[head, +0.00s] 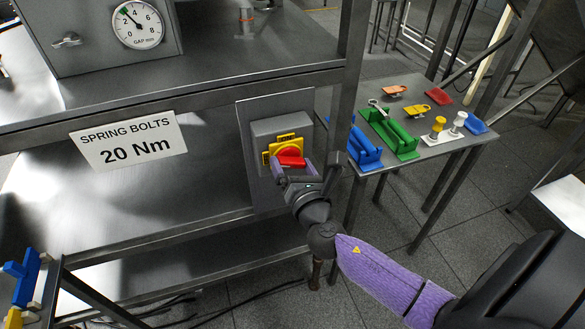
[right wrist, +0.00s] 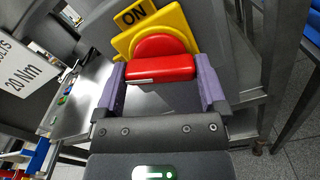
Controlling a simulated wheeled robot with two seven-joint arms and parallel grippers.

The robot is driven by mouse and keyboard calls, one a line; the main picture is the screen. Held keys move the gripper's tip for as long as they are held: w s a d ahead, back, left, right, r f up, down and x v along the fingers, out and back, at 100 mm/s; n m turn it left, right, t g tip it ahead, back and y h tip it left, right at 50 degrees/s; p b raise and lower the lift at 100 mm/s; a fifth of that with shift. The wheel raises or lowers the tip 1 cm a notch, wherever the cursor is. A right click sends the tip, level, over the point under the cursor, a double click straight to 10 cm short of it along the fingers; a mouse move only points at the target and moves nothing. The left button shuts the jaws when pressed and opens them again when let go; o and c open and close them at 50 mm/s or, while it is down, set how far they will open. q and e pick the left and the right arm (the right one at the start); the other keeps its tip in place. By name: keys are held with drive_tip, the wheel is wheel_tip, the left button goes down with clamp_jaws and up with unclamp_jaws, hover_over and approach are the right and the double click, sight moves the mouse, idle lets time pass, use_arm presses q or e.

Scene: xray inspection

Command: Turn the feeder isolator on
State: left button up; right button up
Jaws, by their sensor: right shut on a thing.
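The feeder isolator is a grey box (head: 262,129) on an upright panel at the shelf's right end, with a yellow plate (head: 271,146) and a red handle (head: 290,160). My right gripper (head: 292,167) is at the handle, its purple fingers on either side of it. In the right wrist view the red handle (right wrist: 160,69) lies crosswise between the two fingertips (right wrist: 161,80), and the gripper is shut on it. A black "ON" mark (right wrist: 133,14) shows on the yellow plate above and left of the handle. My left gripper is not in view.
A side table (head: 437,148) at right holds a green rack (head: 392,135), a blue rack (head: 364,150) and several small coloured parts. A sign reading "SPRING BOLTS 20 Nm" (head: 128,140) hangs left of the isolator. A gap gauge (head: 138,25) stands above. A steel post rises beside the isolator.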

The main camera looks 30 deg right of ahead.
drive_tip(key=m+b, duration=0.1)
drive_tip(key=m, duration=0.2)
drive_tip(key=shift+f+m, duration=0.1)
drive_tip(key=shift+m, duration=1.2)
drive_tip(key=m, duration=0.2)
drive_tip(key=shift+m+b, duration=0.3)
drive_tip(key=shift+b, duration=0.1)
drive_tip(key=m, duration=0.3)
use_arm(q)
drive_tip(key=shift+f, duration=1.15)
use_arm(e)
drive_tip(key=shift+m, duration=1)
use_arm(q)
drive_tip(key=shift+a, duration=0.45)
use_arm(e)
drive_tip(key=shift+m, duration=0.3)
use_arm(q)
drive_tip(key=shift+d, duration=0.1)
